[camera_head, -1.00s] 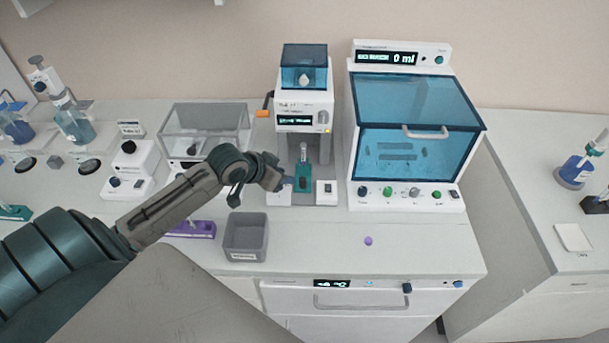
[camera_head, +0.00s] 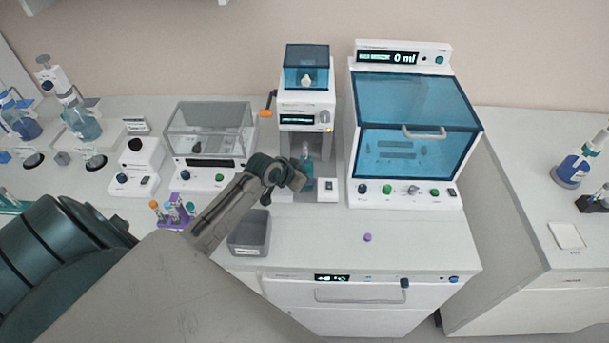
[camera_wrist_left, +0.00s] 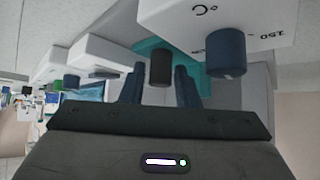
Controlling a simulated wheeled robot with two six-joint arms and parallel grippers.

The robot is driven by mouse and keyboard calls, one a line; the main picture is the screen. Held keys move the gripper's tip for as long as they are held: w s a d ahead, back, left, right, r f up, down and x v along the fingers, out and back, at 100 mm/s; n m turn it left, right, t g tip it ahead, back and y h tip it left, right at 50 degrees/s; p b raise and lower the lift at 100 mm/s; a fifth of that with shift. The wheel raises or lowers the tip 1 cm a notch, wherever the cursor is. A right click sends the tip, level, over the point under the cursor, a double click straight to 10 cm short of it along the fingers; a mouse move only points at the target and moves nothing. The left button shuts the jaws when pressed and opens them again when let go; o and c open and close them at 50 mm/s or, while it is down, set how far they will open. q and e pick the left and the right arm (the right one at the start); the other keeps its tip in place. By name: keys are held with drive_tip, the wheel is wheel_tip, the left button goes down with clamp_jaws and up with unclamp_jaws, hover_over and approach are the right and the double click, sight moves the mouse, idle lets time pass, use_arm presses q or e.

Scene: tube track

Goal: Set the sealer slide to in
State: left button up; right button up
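The sealer (camera_head: 301,97) is the white machine with a blue clear top and orange handle at the back centre. Its teal slide (camera_head: 308,184) is at the front of its base, mostly hidden by my gripper in the head view. In the wrist view the teal slide (camera_wrist_left: 207,70) carries a dark upright knob (camera_wrist_left: 160,68). My left gripper (camera_head: 299,181) is over the slide from the left. In the wrist view its fingers (camera_wrist_left: 158,86) stand apart, one on each side of the knob, with gaps visible. My right gripper is not in view.
White blocks flank the slide, one on the right (camera_head: 327,189). In the wrist view a blue dial (camera_wrist_left: 226,52) is close to my right-hand finger. A grey bin (camera_head: 249,233) and purple tube rack (camera_head: 176,212) are nearer. A blue-windowed cabinet (camera_head: 408,150) stands to the right.

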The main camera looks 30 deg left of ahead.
sight(308, 167)
use_arm(q)
clamp_jaws()
drive_tip(key=shift+w+a+f+b, duration=0.1)
drive_tip(key=shift+w+a+b, duration=0.35)
drive_tip(key=shift+w, duration=0.25)
drive_tip(key=shift+w+a+b, duration=0.3)
drive_tip(key=shift+w+a, duration=0.1)
drive_tip(key=shift+w, duration=0.25)
drive_tip(key=shift+w+a, duration=0.2)
drive_tip(key=shift+w, duration=0.15)
unclamp_jaws()
